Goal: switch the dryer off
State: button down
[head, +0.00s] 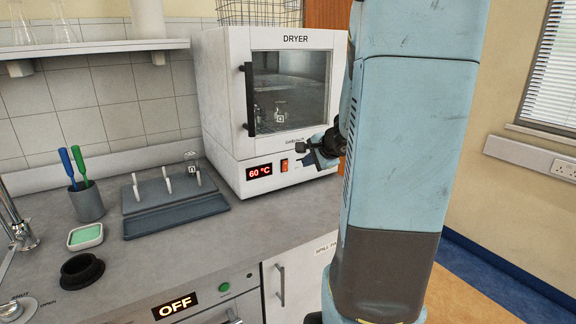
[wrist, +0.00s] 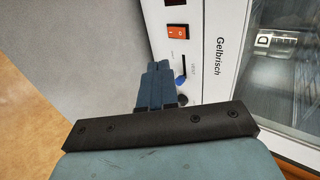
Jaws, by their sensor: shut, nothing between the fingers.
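The dryer (head: 218,100) is a white box on the counter with its glass door closed. Its red display (head: 259,171) reads 60 °C. An orange-red switch (head: 284,165) sits right of the display, and it also shows in the wrist view (wrist: 177,31) at the top. My gripper (head: 313,161) is in front of the dryer's lower panel, right of the switch. In the wrist view its dark blue fingers (wrist: 158,68) are shut and empty, pointing at the panel below the switch. I cannot tell whether they touch the panel.
A blue knob (wrist: 180,83) is beside the fingers. Glassware (head: 280,113) stands behind the dryer door, which has a dark handle (head: 248,98). A grey peg rack (head: 165,190) and a tool cup (head: 87,204) stand left on the counter. The lower appliance's display (head: 175,306) reads OFF.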

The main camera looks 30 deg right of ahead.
aim_at(285, 162)
jog(key=shift+w+r+x, duration=0.3)
jog(key=shift+r+x, duration=0.05)
jog(key=shift+x, duration=1.7)
jog(key=shift+w+r+x, duration=0.3)
jog(key=shift+r+x, duration=0.1)
jog(key=shift+x, duration=1.65)
jog(key=shift+w+r+x, duration=0.3)
jog(key=shift+r+x, duration=0.05)
jog(key=shift+x, duration=1.7)
jog(key=shift+w+r, duration=0.1)
jog(key=shift+w, duration=0.15)
jog(key=shift+r, duration=0.15)
jog(key=shift+r, duration=0.65)
jog(key=shift+s, duration=0.15)
